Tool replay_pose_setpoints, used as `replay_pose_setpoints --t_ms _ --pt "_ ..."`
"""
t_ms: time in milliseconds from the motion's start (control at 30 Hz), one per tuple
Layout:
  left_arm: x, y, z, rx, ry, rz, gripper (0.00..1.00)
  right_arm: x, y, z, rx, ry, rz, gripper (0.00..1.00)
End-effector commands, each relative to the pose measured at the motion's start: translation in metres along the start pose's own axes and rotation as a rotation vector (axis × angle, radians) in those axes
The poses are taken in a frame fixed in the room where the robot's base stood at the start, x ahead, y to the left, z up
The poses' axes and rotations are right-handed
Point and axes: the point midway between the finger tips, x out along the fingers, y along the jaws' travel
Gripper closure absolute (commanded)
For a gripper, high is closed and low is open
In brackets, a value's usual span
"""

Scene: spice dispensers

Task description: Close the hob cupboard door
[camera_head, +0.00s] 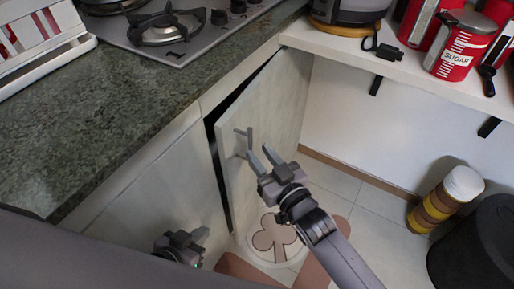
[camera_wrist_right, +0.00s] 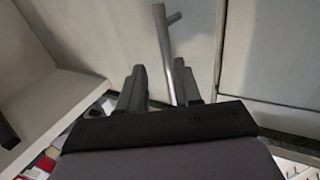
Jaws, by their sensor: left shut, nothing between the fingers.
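My left gripper (camera_head: 180,246) is shut and empty at the lower left, in front of the neighbouring front panel.
The green stone worktop (camera_head: 100,120) with the hob (camera_head: 185,30) overhangs the cupboards. A white shelf (camera_head: 400,68) with red tins (camera_head: 465,45) is at the upper right. A striped jar (camera_head: 445,198) and a black bin (camera_head: 480,245) stand on the tiled floor.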

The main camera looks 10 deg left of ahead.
Motion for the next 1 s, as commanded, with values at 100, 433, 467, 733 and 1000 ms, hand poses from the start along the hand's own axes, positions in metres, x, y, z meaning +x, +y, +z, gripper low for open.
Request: replay_pose_setpoints --t_ms 100,433,467,733,1000 --pt "-0.004 0.000 -0.005 0.000 0.000 0.000 1.00 -0.020 0.000 -0.001 0.000 -0.002 0.000 0.66" --pt "-0.006 0.000 -0.008 0.000 0.000 0.000 1.00 -0.046 -0.001 -0.001 0.000 0.001 -0.002 0.66" --pt "-0.006 0.000 -0.008 0.000 0.000 0.000 1.00 -0.046 -0.001 -0.001 0.000 0.001 -0.002 0.66" --pt "-0.005 0.000 -0.008 0.000 0.000 0.000 1.00 -0.046 -0.001 -0.001 0.000 0.002 -0.002 0.66" --pt "-0.005 0.000 -0.008 0.000 0.001 0.000 1.00 -0.046 -0.001 -0.001 0.000 0.002 -0.002 0.66"
